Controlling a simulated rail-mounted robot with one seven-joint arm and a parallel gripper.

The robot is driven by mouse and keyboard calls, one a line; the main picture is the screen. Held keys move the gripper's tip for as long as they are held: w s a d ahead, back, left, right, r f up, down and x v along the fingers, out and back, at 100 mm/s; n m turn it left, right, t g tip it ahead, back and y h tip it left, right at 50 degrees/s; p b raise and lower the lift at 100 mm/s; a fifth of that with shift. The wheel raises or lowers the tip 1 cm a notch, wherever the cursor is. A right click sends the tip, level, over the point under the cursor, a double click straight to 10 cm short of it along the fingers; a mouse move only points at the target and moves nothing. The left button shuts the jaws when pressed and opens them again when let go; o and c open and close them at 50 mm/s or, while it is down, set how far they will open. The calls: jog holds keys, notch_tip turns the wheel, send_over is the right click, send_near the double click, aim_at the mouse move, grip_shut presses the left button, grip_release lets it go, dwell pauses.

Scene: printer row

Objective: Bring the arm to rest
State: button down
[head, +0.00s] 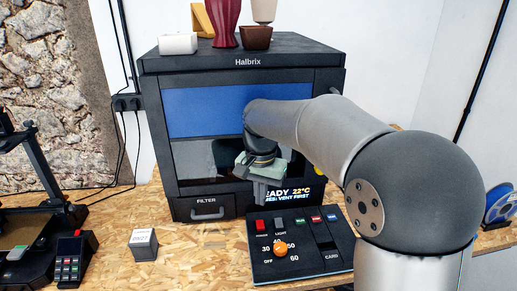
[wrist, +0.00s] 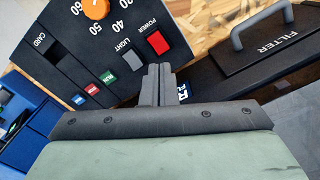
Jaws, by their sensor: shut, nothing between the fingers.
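My gripper (head: 266,190) is in front of the black Halbrix printer enclosure (head: 160,140), above the rear edge of its control panel (head: 263,262). Its fingers point down and are together, with nothing between them. In the wrist view the closed fingers of my gripper (wrist: 158,84) show beside the panel's red power switch (wrist: 159,42) and light switch (wrist: 131,60). I cannot tell from these views whether the fingertips touch anything. My arm reaches in from the right, covering part of the enclosure's front and display.
An orange knob (head: 280,249) stands on the panel. The filter drawer (head: 207,209) is shut. A small labelled box (head: 144,244) and a printer (head: 35,215) stand at left. A red vase (head: 226,25) and other items sit on the enclosure. A blue spool (head: 499,203) is at right.

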jog(key=s+d, duration=0.3)
jog(key=s, duration=0.1)
jog(key=s+d+f+n, duration=0.1)
jog(key=s+d, duration=0.2)
jog(key=s, duration=0.1)
jog(key=s+d+n, duration=0.1)
jog(key=s+d, duration=0.3)
jog(key=s, duration=0.1)
jog(key=shift+f+t, duration=0.25)
jog(key=shift+t, duration=0.05)
jog(key=s+d+f+n, duration=0.1)
jog(key=s+d+f, duration=0.1)
jog(key=s, duration=0.3)
jog(key=s+d+f+n, duration=0.1)
jog(key=s+d+f, duration=0.1)
jog(key=s, duration=0.4)
jog(key=shift+s+d+f, duration=0.2)
jog(key=shift+s+f, duration=0.05)
jog(key=shift+f, duration=0.55)
jog(key=w+a+r+b, duration=0.1)
jog(key=w+a+r, duration=0.3)
jog(key=w, duration=0.3)
jog(key=w+a+r+n+b, duration=0.1)
jog(key=w+a+r+b, duration=0.1)
jog(key=w+a+r, duration=0.3)
jog(key=w+a+r+n+b, duration=0.1)
jog(key=w+a+r, duration=0.4)
jog(key=w, duration=0.5)
jog(key=shift+w+r+b, duration=0.25)
jog(key=shift+b, duration=0.35)
